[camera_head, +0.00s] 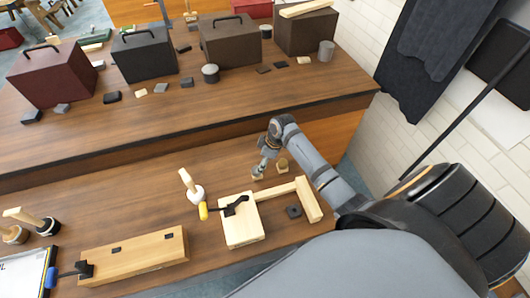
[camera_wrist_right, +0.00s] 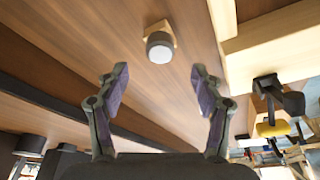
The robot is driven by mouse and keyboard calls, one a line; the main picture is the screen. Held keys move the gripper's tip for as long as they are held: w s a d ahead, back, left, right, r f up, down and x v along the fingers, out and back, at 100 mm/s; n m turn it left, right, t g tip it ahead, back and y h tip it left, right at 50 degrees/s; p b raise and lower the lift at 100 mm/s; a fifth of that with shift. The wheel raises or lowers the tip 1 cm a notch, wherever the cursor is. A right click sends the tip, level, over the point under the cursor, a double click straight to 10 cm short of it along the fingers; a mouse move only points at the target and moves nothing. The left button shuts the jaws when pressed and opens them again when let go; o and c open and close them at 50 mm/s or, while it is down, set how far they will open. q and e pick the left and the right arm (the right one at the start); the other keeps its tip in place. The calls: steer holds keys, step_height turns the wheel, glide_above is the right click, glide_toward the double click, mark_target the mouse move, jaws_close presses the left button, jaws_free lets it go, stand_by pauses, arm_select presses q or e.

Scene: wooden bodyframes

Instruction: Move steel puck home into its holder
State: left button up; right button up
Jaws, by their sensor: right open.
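My right gripper (camera_head: 261,168) reaches over the front bench from the right in the head view. In the right wrist view its two fingers (camera_wrist_right: 160,92) are spread wide with nothing between them. A short round piece with a pale grey face and dark side (camera_wrist_right: 159,50), seemingly the steel puck, lies beyond the fingertips, apart from them. A light wooden piece (camera_wrist_right: 157,27) touches its far side; I cannot tell whether this is the holder. In the head view a small wooden piece (camera_head: 282,165) stands just right of the gripper. My left gripper is not in view.
A wooden frame with a black clamp (camera_head: 236,205) and a dark nut-like piece (camera_head: 293,211) lie in front of the gripper. Toolboxes (camera_head: 229,40) stand on the back bench.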

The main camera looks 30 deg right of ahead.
steer(key=v, duration=0.5)
steer(key=shift+r, duration=0.1)
steer(key=shift+s, duration=0.1)
stand_by(0.7)
